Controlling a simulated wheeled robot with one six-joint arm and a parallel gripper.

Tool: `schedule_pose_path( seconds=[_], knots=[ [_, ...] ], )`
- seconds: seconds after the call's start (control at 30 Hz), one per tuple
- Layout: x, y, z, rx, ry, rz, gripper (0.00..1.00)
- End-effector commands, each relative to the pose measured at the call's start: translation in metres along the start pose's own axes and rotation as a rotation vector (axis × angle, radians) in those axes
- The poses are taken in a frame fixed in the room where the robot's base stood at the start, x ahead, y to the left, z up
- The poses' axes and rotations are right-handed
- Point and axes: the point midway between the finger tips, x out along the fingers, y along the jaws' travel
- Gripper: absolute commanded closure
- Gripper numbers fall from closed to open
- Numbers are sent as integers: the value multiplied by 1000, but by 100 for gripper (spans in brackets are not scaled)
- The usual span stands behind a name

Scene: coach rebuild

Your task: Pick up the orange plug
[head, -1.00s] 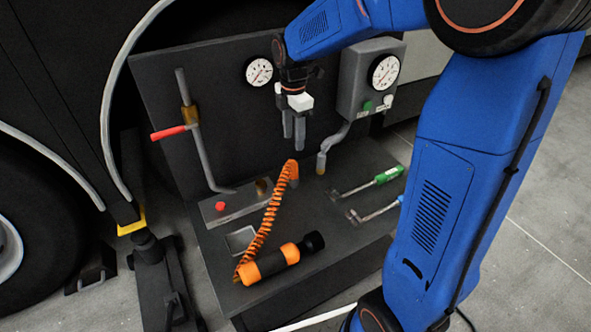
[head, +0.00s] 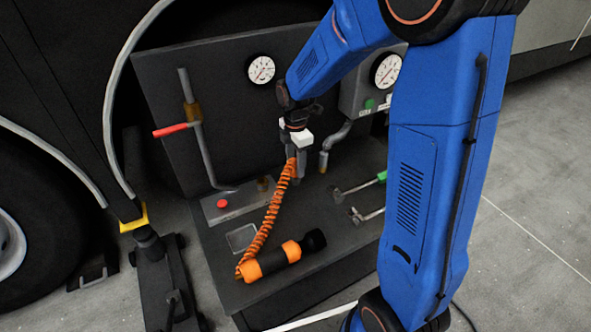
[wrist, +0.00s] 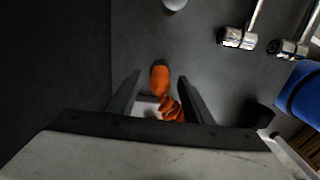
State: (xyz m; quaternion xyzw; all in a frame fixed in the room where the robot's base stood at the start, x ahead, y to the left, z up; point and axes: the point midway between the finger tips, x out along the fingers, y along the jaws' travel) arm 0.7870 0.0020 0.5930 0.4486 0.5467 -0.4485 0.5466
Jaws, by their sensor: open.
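The orange plug (head: 290,167) is at the upper end of an orange coiled cord (head: 262,232). The cord runs down to an orange and black cylinder (head: 272,261) on the dark bench. My gripper (head: 296,172) is open and right at the plug in the head view, its fingers partly overlapping it. In the wrist view the plug (wrist: 160,76) shows between the two spread fingers of my gripper (wrist: 159,84), with a gap on each side. The cord shows below it, close to the right finger. I cannot tell the exact height of the fingertips against the plug.
A grey bent pipe (head: 328,150) stands right of my gripper. Tools (head: 362,190) lie on the bench (head: 310,268) to the right. A box with a red button (head: 222,203) is at left. A dark panel with a gauge (head: 261,69) rises behind.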

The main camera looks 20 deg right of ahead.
Motion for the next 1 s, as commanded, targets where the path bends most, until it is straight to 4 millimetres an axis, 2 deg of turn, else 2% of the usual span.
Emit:
schedule_pose_path(
  seconds=[0.1, 0.3, 0.37, 0.5, 0.83, 1.0],
  knots=[
    [6, 0, 0, 0, 0, 0, 54],
    [6, 0, 0, 0, 0, 0, 54],
    [6, 0, 0, 0, 0, 0, 66],
    [6, 0, 0, 0, 0, 0, 99],
    [2, 0, 0, 0, 0, 2, 100],
    [-18, 1, 0, 0, 0, 4, 100]
  ],
)
